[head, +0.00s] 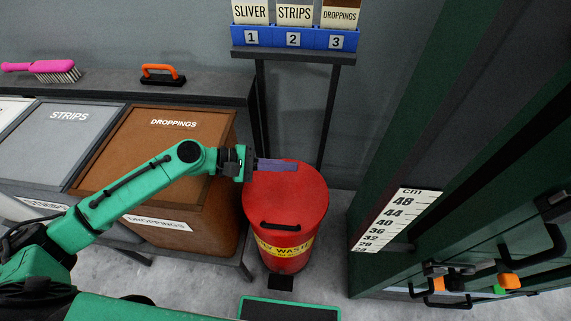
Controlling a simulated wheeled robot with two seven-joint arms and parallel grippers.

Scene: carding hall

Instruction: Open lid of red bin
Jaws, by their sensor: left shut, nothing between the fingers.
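The red bin (284,213) stands on the floor at the middle of the head view. It has a yellow waste label (285,249), partly hidden by the bin's black handle (281,226). Its round red lid (300,195) looks closed. A black pedal (280,283) sticks out at its foot. My left gripper (294,166) reaches in from the left, its purple-grey fingers shut and empty. In the picture the fingers overlap the far left part of the lid; I cannot tell whether they touch it. My right gripper is out of view.
A brown droppings bin (170,135) and grey strips bin (70,130) stand at left, with brushes behind. A blue card rack (293,38) stands behind the red bin. A dark green machine with a height scale (397,220) is at right.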

